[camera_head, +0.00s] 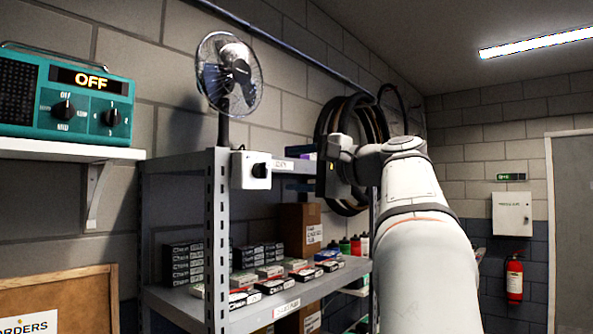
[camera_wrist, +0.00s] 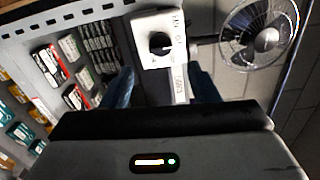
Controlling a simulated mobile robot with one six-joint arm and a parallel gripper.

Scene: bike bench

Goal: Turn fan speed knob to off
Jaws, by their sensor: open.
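The fan speed knob (camera_head: 261,170) is a round black knob on a white control box (camera_head: 238,172) fixed to the front post of the grey shelf, below the fan (camera_head: 230,73). In the wrist view the knob (camera_wrist: 159,43) sits on the face of the white box (camera_wrist: 147,17), with small lettering beside it too small to read surely. Its setting cannot be told. My gripper (camera_head: 303,175) is to the right of the box, apart from the knob. In the wrist view its open, empty fingers (camera_wrist: 162,78) stand either side, below the knob in the picture.
The grey metal shelf (camera_head: 217,260) holds several small boxes, a cardboard carton (camera_head: 298,225) and bottles. Tyres (camera_head: 355,125) hang on the wall behind my arm. A teal radio (camera_head: 65,100) reading OFF stands on a white wall shelf (camera_head: 70,150) at left.

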